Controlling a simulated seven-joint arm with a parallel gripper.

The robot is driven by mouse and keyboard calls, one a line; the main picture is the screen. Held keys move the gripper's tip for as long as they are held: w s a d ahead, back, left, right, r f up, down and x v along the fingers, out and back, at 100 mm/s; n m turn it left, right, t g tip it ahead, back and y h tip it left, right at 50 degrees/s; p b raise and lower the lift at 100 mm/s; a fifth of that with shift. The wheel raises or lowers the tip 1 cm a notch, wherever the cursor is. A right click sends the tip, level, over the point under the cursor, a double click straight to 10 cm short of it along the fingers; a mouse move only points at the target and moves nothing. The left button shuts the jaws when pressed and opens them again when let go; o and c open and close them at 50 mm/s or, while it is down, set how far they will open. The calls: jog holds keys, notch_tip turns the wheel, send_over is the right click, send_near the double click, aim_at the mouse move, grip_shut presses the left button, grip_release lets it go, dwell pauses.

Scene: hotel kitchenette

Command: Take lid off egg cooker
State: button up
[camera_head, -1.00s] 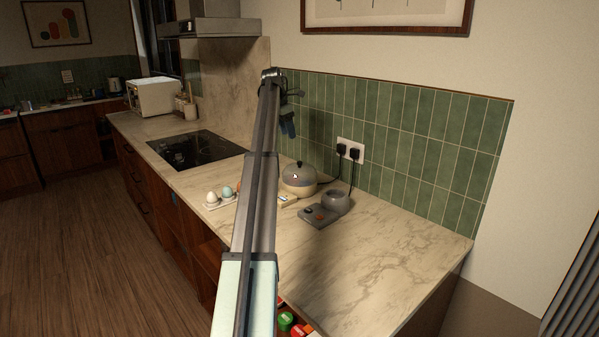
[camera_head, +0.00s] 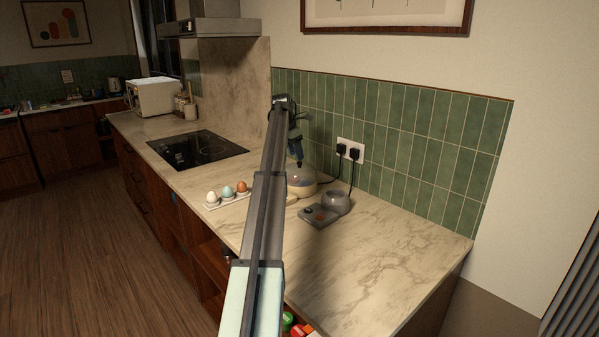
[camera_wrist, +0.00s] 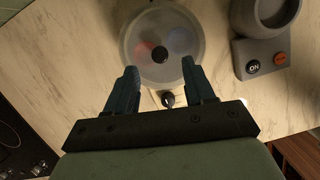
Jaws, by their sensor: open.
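The egg cooker is a round pale appliance (camera_head: 306,191) on the counter by the tiled wall. Its domed, see-through greyish lid (camera_head: 303,180) is on it. In the wrist view the lid (camera_wrist: 136,30) shows from above, with a black knob (camera_wrist: 160,54) in its middle and a dark dial (camera_wrist: 168,99) at the cooker's front. My gripper (camera_wrist: 159,67) is open and empty, its two fingers pointing toward the lid on either side of the knob's line. In the head view my gripper (camera_head: 298,161) is just above the lid and hides the knob; contact cannot be told.
A grey device (camera_head: 318,216) with a round bowl and buttons stands right of the cooker, close by. Several eggs sit in a white holder (camera_head: 213,206) to the left. Plugs (camera_head: 349,152) with cords are on the wall behind. The counter's front right (camera_head: 385,245) is clear.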

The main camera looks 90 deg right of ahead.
aim_at(298, 162)
jog(key=x, duration=0.4)
jog(key=shift+s+d, duration=0.1)
jog(key=shift+s, duration=0.1)
jog(key=shift+c, duration=0.2)
grip_shut()
